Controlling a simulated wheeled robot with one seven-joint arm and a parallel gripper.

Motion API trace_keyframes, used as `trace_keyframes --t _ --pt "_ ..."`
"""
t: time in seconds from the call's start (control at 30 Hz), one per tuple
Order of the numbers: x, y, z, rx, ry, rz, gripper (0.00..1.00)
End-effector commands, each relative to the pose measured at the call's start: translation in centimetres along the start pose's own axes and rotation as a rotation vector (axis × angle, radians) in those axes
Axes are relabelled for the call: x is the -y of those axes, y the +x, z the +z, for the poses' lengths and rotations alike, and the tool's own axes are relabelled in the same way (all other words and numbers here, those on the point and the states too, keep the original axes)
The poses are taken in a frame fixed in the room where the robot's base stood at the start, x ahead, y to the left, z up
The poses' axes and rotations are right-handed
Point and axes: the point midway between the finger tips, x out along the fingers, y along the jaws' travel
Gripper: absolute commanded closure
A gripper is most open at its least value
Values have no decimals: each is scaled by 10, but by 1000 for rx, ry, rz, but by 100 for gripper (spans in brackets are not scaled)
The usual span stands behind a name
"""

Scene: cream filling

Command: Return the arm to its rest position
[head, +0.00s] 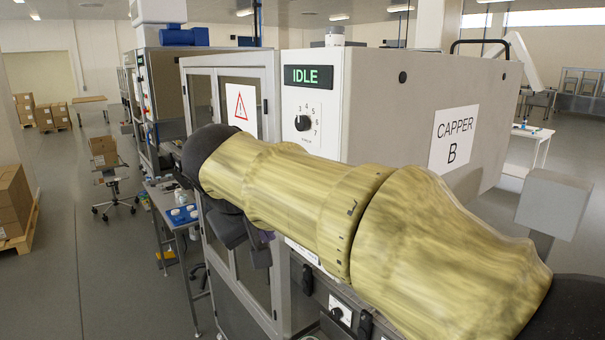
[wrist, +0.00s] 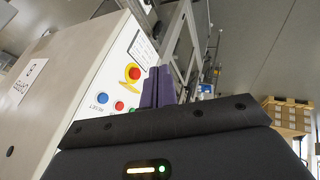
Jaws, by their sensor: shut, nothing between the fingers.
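My arm, in a yellowish streaked sleeve, stretches across the head view from the lower right to a dark joint left of centre, in front of the capper machine (head: 425,110). Below that joint, dark parts of my arm's end hang beside the machine's front; the fingertips cannot be made out there. In the wrist view my gripper (wrist: 157,88) shows two purple fingers close together, shut with nothing between them. They point toward a white control panel (wrist: 118,75) with a red emergency button (wrist: 134,72) and a blue button (wrist: 102,97). The gap to the panel is hard to judge.
The capper's display (head: 308,77) reads IDLE, above a numbered dial (head: 303,123). A narrow side table (head: 170,200) with white items stands left of the machine. A grey box on a post (head: 553,204) stands at right. Open floor lies at left, with stacked cartons (head: 12,203).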

Motion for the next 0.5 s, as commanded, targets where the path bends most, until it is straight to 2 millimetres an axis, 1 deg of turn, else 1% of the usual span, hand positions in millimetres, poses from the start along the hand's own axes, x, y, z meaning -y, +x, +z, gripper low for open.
trace_keyframes --t 0.03,0.27,0.37,0.5 --pt "-1 8 5 14 2 -5 100" --pt "-4 37 24 53 11 -35 100" --pt "-6 53 35 75 21 -54 100" --pt "-9 79 58 112 42 -86 100"
